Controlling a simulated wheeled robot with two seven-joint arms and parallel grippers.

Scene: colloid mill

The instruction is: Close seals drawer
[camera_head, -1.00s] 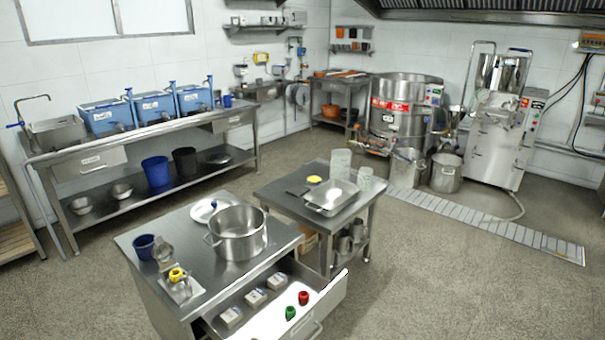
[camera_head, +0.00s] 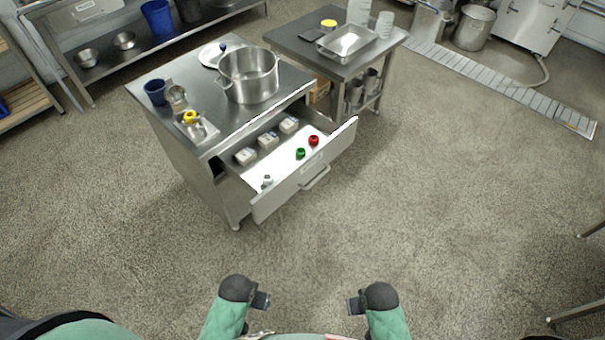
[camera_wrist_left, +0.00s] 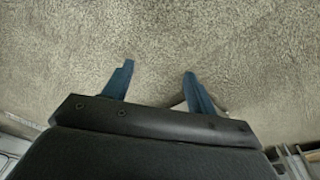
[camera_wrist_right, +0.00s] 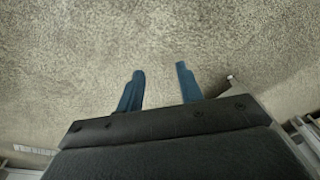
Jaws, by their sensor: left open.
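The seals drawer (camera_head: 310,171) stands pulled out from the front of a steel cabinet (camera_head: 185,155). Inside lie several small white boxes (camera_head: 268,140), a green item (camera_head: 300,153), a red item (camera_head: 313,140) and a small whitish item (camera_head: 267,181). My left gripper (camera_head: 262,301) and right gripper (camera_head: 354,305) are low in the head view, well apart from the drawer. The wrist views show the left fingers (camera_wrist_left: 158,80) and right fingers (camera_wrist_right: 159,82) spread and empty over the floor.
A steel pot (camera_head: 250,78), a blue cup (camera_head: 155,91) and a yellow-topped fitting (camera_head: 191,118) stand on the cabinet top. A second steel table (camera_head: 290,40) stands behind to the right. The floor (camera_head: 400,200) between me and the drawer is clear.

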